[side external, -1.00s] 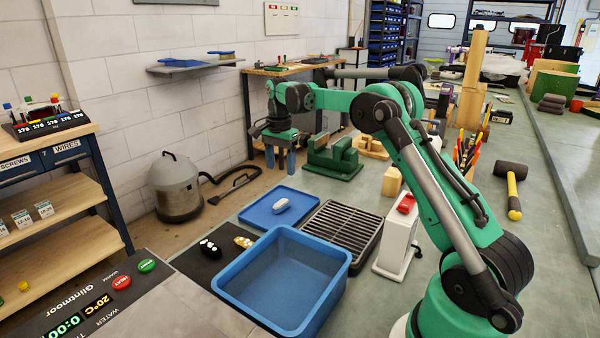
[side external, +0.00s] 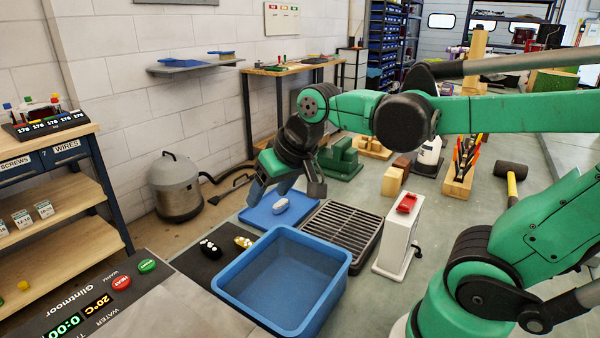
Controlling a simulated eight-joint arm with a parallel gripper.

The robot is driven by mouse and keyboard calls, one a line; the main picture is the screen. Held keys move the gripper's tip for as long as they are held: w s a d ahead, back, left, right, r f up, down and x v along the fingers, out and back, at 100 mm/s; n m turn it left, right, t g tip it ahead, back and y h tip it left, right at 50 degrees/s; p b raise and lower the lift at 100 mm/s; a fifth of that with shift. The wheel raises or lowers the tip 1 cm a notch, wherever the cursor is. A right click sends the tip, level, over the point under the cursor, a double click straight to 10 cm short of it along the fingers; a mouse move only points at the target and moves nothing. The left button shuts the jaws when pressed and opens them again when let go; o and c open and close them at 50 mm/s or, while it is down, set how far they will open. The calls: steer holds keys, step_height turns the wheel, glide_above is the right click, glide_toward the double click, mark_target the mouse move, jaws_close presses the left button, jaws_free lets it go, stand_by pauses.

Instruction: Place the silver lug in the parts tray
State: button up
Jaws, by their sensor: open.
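A pale silver-grey, rounded piece, which looks like the silver lug (side external: 281,206), lies on a flat blue tray (side external: 258,219). I cannot tell from a label whether this tray or the deep blue bin (side external: 338,262) in front of it is the parts tray. The bin looks empty of parts. My gripper (side external: 285,196) is open and points down over the flat tray, one finger left and one right of the lug in the picture. It is empty. How high the fingertips are above the lug is hard to tell.
A black piece (side external: 209,250) and a gold piece (side external: 243,242) lie on a dark mat left of the bin. A black grate (side external: 345,232) and a white stand with a red top (side external: 398,240) are to the right. A green vise (side external: 340,160) stands behind.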

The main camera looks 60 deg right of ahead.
steer(key=s+a+f+n, duration=0.1)
steer(key=s+a+f+n+t, duration=0.1)
steer(key=s+n, duration=0.1)
steer(key=shift+f, duration=0.4)
steer(key=shift+o, duration=1.3)
steer(key=o, duration=0.3)
steer(key=shift+d+r+m, duration=0.15)
steer(key=shift+r+m, duration=0.1)
steer(key=shift+m, duration=0.15)
steer(key=w+d+r+m+g, duration=0.1)
steer(key=d+r+m, duration=0.8)
steer(key=m, duration=0.8)
steer(key=w+d+r+m+g, duration=0.1)
steer(key=d+r+m, duration=0.75)
steer(key=m, duration=0.95)
steer(key=x, duration=0.3)
steer(key=s+d+x, duration=0.1)
steer(key=x, duration=0.7)
steer(key=shift+d+f, duration=0.25)
steer(key=shift+f, duration=0.25)
